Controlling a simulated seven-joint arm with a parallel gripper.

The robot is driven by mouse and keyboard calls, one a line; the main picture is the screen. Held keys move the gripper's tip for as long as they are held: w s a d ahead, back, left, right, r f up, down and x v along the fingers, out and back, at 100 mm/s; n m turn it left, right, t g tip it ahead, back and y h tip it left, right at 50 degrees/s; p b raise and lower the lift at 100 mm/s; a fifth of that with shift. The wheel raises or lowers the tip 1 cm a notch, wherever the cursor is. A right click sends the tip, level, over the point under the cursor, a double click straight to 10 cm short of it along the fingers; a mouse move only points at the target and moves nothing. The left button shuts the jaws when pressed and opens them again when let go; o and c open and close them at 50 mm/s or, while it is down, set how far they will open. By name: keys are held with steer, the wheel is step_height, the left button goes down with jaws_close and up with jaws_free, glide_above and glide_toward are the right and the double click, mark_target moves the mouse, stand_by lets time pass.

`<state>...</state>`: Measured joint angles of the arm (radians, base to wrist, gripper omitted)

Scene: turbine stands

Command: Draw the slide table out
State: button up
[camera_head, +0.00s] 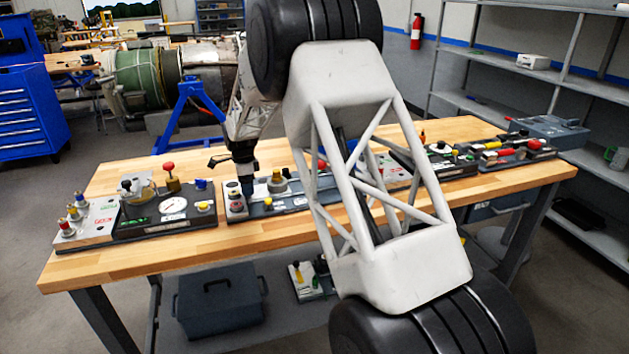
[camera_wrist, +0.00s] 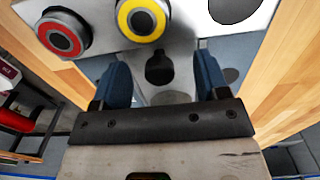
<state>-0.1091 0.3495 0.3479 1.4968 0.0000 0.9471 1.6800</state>
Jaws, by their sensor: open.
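My gripper (camera_wrist: 160,62) is open in the wrist view, with one blue finger on each side of a small black knob (camera_wrist: 159,70). A gap shows between the knob and each finger. The knob stands on a pale metal plate, which may be the slide table; I cannot tell for sure. In the head view my gripper (camera_head: 243,182) points down at the left end of the middle fixture (camera_head: 300,203) on the wooden bench. My arm hides part of that fixture.
A red-ringed button (camera_wrist: 61,34) and a yellow-ringed one (camera_wrist: 141,18) sit close to the fingers. On the wooden bench (camera_head: 130,257), a left fixture (camera_head: 150,228) and right-hand fixtures (camera_head: 500,157) carry knobs and gauges. The bench's front strip is clear.

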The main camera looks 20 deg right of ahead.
steer(key=shift+r, duration=0.15)
steer(key=shift+r, duration=3.35)
steer(key=shift+s+d+r, duration=0.1)
steer(key=shift+s+r, duration=0.1)
steer(key=s+d+r+n, duration=0.25)
steer(key=s+r, duration=0.25)
steer(key=s, duration=0.5)
steer(key=s+d+r+n+t, duration=0.1)
steer(key=s+d+r+n, duration=0.2)
steer(key=s, duration=0.6)
steer(key=s+d+r+n, duration=0.1)
steer(key=s+r+n, duration=0.2)
steer(key=s+r, duration=0.5)
steer(key=s+d+f+n, duration=0.1)
steer(key=s+f+n, duration=0.1)
steer(key=s, duration=0.9)
steer(key=s+d+f+n+t, duration=0.1)
steer(key=s+n, duration=0.3)
steer(key=s, duration=0.7)
steer(key=s+d+f+n, duration=0.1)
steer(key=s+f+n, duration=0.2)
steer(key=s, duration=0.8)
steer(key=shift+d+t, duration=0.3)
